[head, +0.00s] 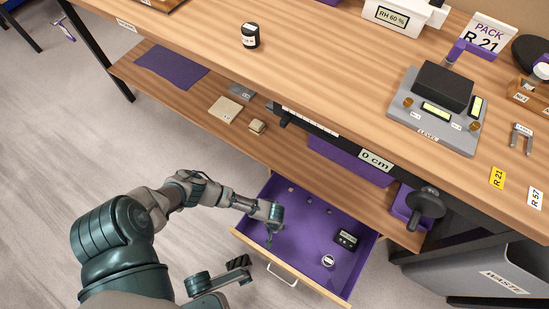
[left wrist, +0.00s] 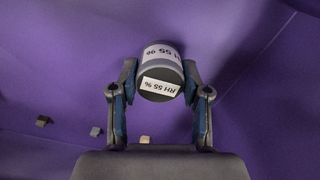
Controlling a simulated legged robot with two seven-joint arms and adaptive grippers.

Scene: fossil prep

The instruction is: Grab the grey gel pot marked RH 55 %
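The grey gel pot (left wrist: 160,72) shows in the left wrist view, with white labels reading RH 55 % on its top and side. My left gripper (left wrist: 160,80) has a finger at each side of it, with the tips against the pot and no clear gap. In the head view my left gripper (head: 270,236) is inside the open purple-lined drawer (head: 307,226), and it hides the pot. I cannot tell whether the pot touches the drawer floor. My right gripper (head: 244,267) is at the bottom, outside the drawer, empty with its fingers apart.
In the drawer are a small black device (head: 345,240) and a round white-topped pot (head: 328,260). Several small blocks lie along its back side.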

